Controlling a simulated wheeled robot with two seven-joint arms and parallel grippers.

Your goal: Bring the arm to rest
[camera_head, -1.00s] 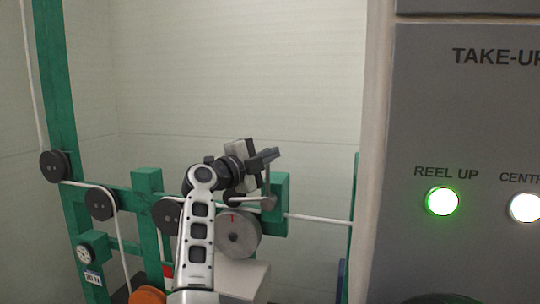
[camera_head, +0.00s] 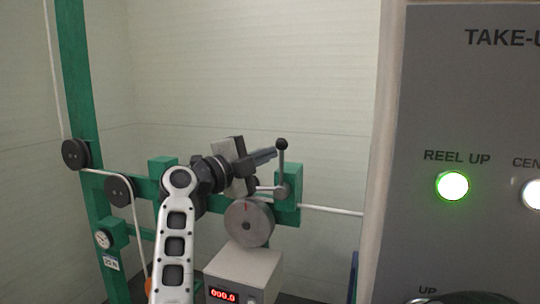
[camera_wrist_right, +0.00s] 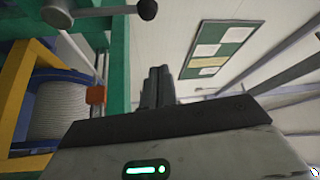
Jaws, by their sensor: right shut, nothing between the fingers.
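My right gripper (camera_head: 266,156) is at the end of my white and black arm in the middle of the head view, pointing right. Its fingers are together with nothing between them. In the right wrist view the shut fingers (camera_wrist_right: 157,88) point up the picture. In the head view the fingertips are close to a lever with a black ball knob (camera_head: 282,145); I cannot tell whether they touch. My left gripper is not in view.
A green frame (camera_head: 73,90) carries black pulleys (camera_head: 76,153), a white line and a grey wheel (camera_head: 249,222). A box with a red display (camera_head: 224,296) stands below. A grey take-up panel (camera_head: 470,110) with a lit green button (camera_head: 452,186) fills the right side.

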